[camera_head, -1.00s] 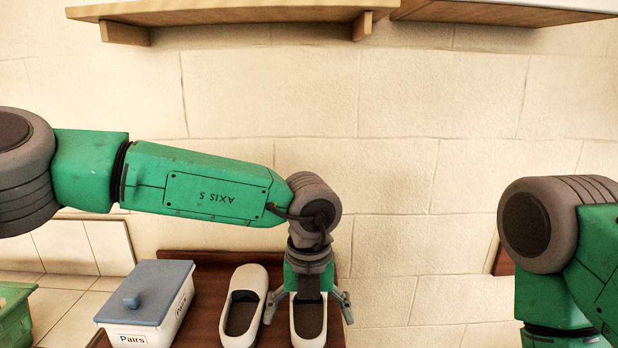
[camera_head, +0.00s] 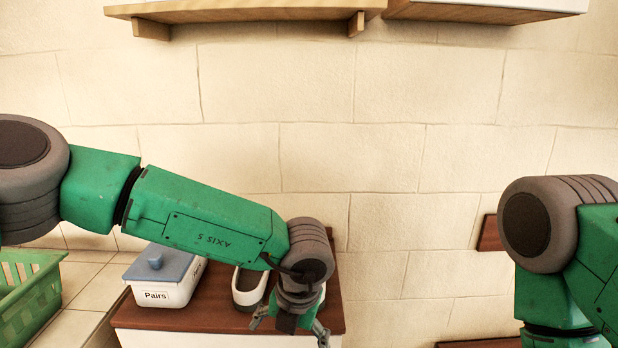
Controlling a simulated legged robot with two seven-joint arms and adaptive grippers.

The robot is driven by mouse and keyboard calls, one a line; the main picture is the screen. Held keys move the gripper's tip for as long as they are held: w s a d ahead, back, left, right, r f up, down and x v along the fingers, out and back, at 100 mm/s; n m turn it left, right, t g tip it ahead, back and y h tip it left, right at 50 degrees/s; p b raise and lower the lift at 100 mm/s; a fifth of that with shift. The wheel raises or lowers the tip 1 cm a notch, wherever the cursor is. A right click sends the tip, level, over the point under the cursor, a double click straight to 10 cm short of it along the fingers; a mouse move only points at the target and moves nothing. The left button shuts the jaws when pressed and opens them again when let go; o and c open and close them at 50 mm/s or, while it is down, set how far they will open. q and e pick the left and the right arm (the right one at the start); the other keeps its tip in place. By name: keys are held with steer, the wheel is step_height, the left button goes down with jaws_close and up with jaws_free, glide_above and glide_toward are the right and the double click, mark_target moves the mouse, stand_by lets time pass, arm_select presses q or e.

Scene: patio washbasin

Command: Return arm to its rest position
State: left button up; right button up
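My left arm (camera_head: 205,215) reaches in from the left, and its gripper (camera_head: 291,329) points down in front of the brown bench top (camera_head: 180,319). Its fingers are spread apart, and I see nothing held between them. A white slip-on shoe (camera_head: 240,298) with a dark insole stands on the bench just left of the gripper, partly covered by my wrist. Any second shoe is hidden behind the wrist and gripper. My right arm (camera_head: 560,250) is at the right edge; its gripper is out of view.
A white box with a blue lid (camera_head: 165,262), labelled "Pairs", stands on the bench left of the shoe. A green basket (camera_head: 28,295) sits on the tiled ledge at far left. Wooden shelves (camera_head: 250,12) hang above. Open wall space lies between my arms.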

arm_select(q)
steer(key=s+a+f+m+t+b, duration=0.1)
steer(key=s+a+f+m+b, duration=0.2)
steer(key=f+m, duration=0.35)
steer(key=s+a+f+m+t+b, duration=0.1)
steer(key=s+a+f+m, duration=0.1)
steer(key=a+f+m, duration=0.45)
steer(key=s+a+f+m+t+b, duration=0.1)
steer(key=s+a+f+m+t, duration=0.2)
steer(key=f, duration=0.6)
steer(key=s+a+f+m+g+b, duration=0.1)
steer(key=s+a+f+m+g, duration=0.1)
steer(key=s+a+m, duration=0.2)
steer(key=s+a+f+m+g+h+b, duration=0.1)
steer(key=s+a+f+m+g+b, duration=0.1)
steer(key=s+m, duration=0.5)
steer(key=s+a+f+m+g+b, duration=0.1)
steer(key=s+a+f+m+g, duration=0.1)
steer(key=s+a+m, duration=0.4)
steer(key=s+f, duration=0.1)
steer(key=s, duration=0.3)
steer(key=shift+s+a+f+h, duration=0.15)
steer(key=shift+s+h, duration=0.1)
steer(key=shift+h, duration=0.05)
